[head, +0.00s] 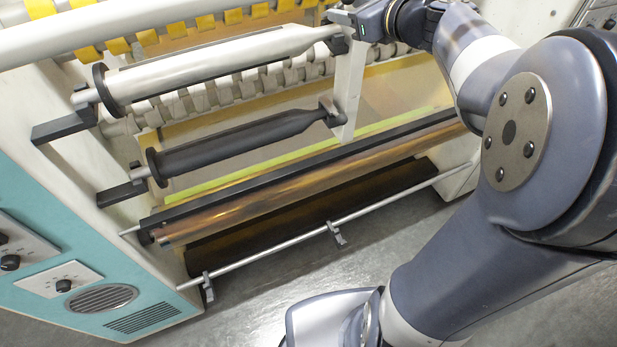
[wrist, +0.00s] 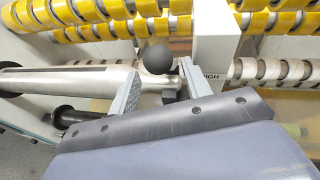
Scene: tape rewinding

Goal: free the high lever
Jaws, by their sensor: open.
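The high lever shows in the wrist view as a round black knob (wrist: 157,55), beside a white post (wrist: 210,40) marked "HIGH". My gripper (wrist: 160,68) is open, one finger on each side of the knob in the picture. I cannot tell whether either finger touches it. The silver upper roller (wrist: 70,80) ends in a narrow neck just below the knob. In the head view my gripper (head: 342,17) is at the top right end of the silver roller (head: 215,62), above the post (head: 347,85). The knob is not clear there.
A dark roller (head: 240,142) lies below the silver one, its right end at a bracket on the same post. Yellow and white tape rolls (wrist: 90,33) line the machine behind. A thin rail (head: 300,240) runs along the front. Grey floor (head: 270,275) is clear before it.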

